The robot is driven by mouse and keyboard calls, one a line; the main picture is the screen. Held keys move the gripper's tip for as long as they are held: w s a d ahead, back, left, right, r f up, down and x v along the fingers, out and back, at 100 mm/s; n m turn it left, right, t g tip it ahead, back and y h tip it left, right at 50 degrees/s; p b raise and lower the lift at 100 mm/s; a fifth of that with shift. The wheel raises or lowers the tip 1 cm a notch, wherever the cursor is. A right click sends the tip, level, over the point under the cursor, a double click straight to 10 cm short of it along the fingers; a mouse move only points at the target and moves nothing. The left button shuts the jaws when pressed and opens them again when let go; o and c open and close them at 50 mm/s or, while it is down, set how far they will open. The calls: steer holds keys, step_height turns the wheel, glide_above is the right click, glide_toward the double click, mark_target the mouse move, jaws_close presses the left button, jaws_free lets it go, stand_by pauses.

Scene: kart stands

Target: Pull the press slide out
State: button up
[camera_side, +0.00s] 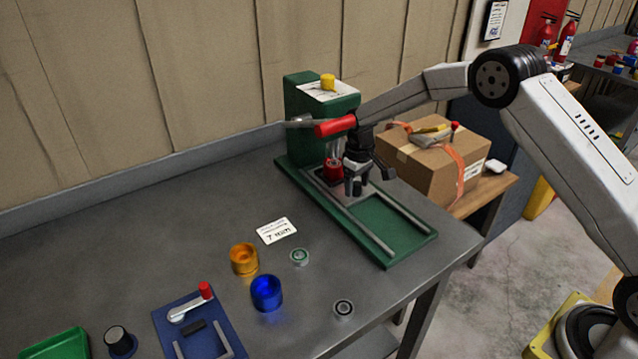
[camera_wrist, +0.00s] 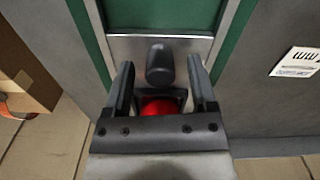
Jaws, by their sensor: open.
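The green press (camera_side: 300,115) stands at the back of the bench, with a red-handled lever (camera_side: 335,127) and two metal rails on its green base (camera_side: 385,225). The press slide is a silver plate (camera_wrist: 122,48) with a dark knob (camera_wrist: 160,60); in the side view my gripper mostly hides it. My gripper (camera_side: 368,182) is open, pointing down over the slide near the press head. In the wrist view its fingers (camera_wrist: 160,67) stand on either side of the knob, with gaps showing. A red part (camera_wrist: 160,106) shows behind the knob, partly hidden by my gripper.
The base in front of the slide is clear between the rails. A cardboard box (camera_side: 430,170) stands to the right. A white label card (camera_side: 276,231), an orange cup (camera_side: 243,259), a blue cup (camera_side: 266,293) and small rings (camera_side: 343,308) lie on the bench to the left and front.

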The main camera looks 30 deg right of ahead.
steer(key=shift+f, duration=0.2)
jaws_close()
stand_by(1.4)
